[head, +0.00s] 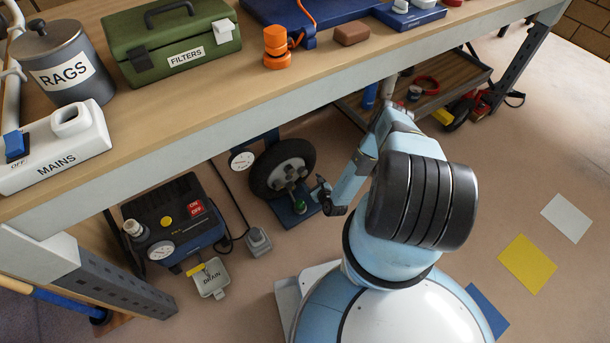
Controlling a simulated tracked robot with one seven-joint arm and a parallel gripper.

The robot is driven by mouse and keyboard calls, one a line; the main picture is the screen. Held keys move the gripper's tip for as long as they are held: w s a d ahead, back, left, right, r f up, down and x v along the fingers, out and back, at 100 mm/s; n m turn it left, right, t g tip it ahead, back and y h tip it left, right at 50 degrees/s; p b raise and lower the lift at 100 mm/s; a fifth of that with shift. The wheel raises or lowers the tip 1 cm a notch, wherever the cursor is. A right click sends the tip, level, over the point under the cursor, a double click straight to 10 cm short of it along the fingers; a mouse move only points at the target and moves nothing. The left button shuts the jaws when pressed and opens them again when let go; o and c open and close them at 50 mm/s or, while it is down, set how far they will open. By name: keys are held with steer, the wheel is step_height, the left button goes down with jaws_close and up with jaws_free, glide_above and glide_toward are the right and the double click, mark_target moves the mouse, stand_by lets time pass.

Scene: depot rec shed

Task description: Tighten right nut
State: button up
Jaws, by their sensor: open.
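A small black-tyred wheel (264,178) stands upright under the bench on a blue stand (291,215). Its grey hub (283,176) faces right and toward the camera. Small grey nut-like parts show on the hub, but they are too small to tell apart or to judge as tight or loose. My gripper (316,189) is open, just right of the hub and low beside the stand. Its fingertips are small in this view, and I cannot tell whether they touch a nut.
A workbench (235,98) overhangs the wheel. A blue-black compressor (172,225), a drain box (211,279) and a grey pedal-like block (258,241) stand left. Floor at right is mostly clear, with coloured sheets (527,264).

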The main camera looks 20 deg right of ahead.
mark_target(305, 174)
steer(key=x, duration=0.8)
steer(key=shift+w, duration=0.1)
steer(key=c, duration=1.1)
steer(key=shift+o, duration=0.2)
